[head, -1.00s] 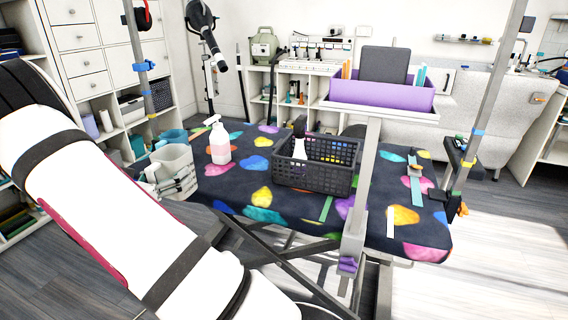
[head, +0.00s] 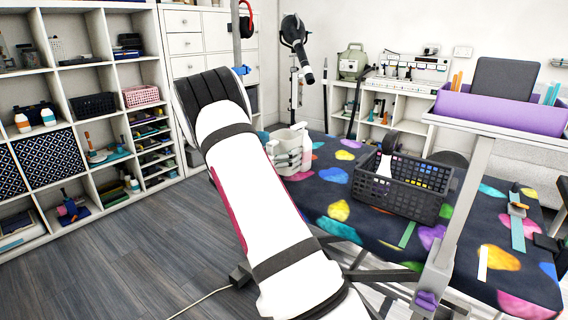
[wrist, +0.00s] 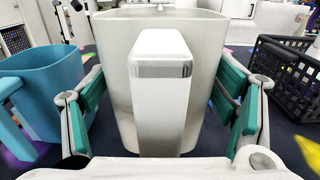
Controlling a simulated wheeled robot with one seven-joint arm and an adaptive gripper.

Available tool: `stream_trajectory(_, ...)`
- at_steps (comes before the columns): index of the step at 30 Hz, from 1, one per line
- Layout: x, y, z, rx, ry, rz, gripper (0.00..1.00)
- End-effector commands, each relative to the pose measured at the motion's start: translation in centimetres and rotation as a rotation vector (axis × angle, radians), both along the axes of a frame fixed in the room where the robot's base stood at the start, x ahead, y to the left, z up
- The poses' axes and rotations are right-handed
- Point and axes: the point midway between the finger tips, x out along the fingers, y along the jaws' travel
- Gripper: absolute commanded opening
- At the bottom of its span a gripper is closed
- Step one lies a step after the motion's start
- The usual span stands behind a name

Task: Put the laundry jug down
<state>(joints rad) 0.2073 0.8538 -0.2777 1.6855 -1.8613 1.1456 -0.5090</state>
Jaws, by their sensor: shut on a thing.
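The laundry jug is a pale grey-white open-topped jug (wrist: 115,75) with a broad handle facing the wrist camera, upright. My gripper (wrist: 165,95) has its green-padded fingers on both sides of it and is shut on it. In the head view the jug (head: 283,146) and my gripper (head: 292,160) are at the left end of the patterned table (head: 325,195), partly hidden by my arm. I cannot tell whether the jug's base touches the table.
A blue jug (wrist: 50,85) stands close on the left in the wrist view. A white spray bottle (head: 307,150) is just right of the held jug. A black basket (head: 410,200) with a brush stands farther right. A purple tray (head: 500,112) overhangs the table.

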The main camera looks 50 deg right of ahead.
Motion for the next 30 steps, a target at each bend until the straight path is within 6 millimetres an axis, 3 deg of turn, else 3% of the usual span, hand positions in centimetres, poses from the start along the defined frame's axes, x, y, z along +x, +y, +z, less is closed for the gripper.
stream_trajectory(6, 0.2, -1.8, -0.1, -0.001, -0.001, 0.001, 0.41)
stream_trajectory(15, 0.2, -1.8, -3.4, 0.001, -0.001, 0.0, 0.41)
stream_trajectory(27, 0.2, -1.7, -3.8, -0.001, -0.001, 0.001, 0.41)
stream_trajectory(28, 0.2, -1.7, -3.8, 0.001, 0.0, 0.001, 0.86)
stream_trajectory(30, 0.2, -1.7, -3.8, 0.001, 0.0, 0.001, 0.99)
